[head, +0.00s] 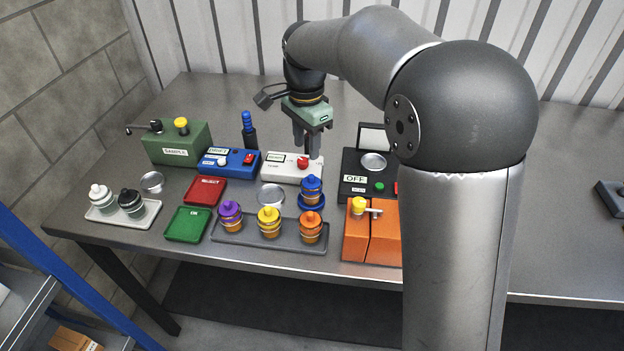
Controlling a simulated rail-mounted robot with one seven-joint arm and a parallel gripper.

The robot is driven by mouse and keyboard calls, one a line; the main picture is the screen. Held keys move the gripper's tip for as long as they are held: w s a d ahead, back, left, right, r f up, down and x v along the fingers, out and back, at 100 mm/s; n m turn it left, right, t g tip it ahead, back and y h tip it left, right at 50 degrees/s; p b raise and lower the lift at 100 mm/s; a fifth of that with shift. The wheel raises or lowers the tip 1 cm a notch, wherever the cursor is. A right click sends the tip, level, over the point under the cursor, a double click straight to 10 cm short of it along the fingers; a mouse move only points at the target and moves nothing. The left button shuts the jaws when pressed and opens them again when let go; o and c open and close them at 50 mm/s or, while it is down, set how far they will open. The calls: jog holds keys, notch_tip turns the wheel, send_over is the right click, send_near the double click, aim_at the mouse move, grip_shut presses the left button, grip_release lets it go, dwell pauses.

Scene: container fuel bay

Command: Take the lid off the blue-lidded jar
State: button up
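The blue-lidded jar (312,187) is amber with a knobbed blue lid on top. My gripper (307,152) points down above and behind the jar, over the white device, and is apart from the jar. Its two fingers show a small gap with nothing between them.
Jars with purple (231,215), yellow (269,221) and orange (310,227) lids stand close by on the grey tray (225,238). Behind are a white device (284,174) with a red knob and a blue device (228,169).

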aim_at(311, 176)
notch_tip(311, 176, down, 3)
jog(key=shift+f, duration=0.2)
jog(key=f, duration=0.2)
jog(key=d+f+p, duration=0.1)
jog(key=f, duration=0.1)
jog(key=shift+s+f, duration=0.1)
jog(key=shift+f, duration=0.6)
grip_shut()
